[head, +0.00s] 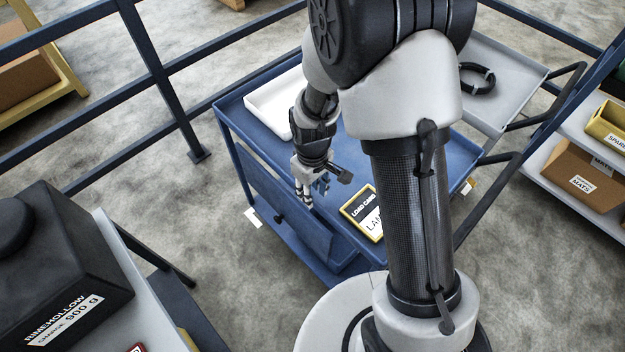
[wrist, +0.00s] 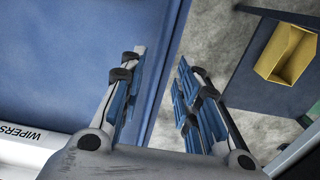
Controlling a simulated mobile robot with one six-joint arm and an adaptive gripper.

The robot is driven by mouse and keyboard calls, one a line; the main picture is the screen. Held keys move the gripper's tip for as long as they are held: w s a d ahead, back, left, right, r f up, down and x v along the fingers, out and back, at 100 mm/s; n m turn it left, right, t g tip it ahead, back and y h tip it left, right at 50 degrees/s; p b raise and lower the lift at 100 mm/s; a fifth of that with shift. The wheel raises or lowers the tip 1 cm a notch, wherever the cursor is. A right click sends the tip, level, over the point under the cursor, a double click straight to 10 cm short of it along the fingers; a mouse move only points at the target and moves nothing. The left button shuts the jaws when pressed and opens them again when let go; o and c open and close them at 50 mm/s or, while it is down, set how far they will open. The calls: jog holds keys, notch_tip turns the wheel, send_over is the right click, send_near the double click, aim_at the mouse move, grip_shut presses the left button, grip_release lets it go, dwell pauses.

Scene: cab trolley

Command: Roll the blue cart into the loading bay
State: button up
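The blue cart (head: 262,122) stands in the middle of the head view, partly hidden behind my arm. It carries a white tray (head: 268,110) and a yellow-framed load card (head: 362,212). My gripper (head: 307,200) is near the cart's near left side, with its fingers pointing down. In the wrist view my gripper (wrist: 160,68) is open, with a gap and nothing held between the fingers. The blue cart top (wrist: 60,60) fills the left there, and its edge runs between the fingers in the picture. Contact cannot be told. No marked loading bay is identifiable.
Blue rails (head: 150,62) run behind and left of the cart. A grey surface with a black coil (head: 478,78) lies at upper right. A shelf with a cardboard MATS box (head: 578,172) is at right. A black box (head: 60,262) is at lower left. Bare floor (head: 185,225) lies left.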

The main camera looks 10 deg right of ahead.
jog(key=shift+f+b, duration=0.6)
jog(key=shift+f, duration=1.8)
jog(key=shift+c, duration=0.5)
grip_shut()
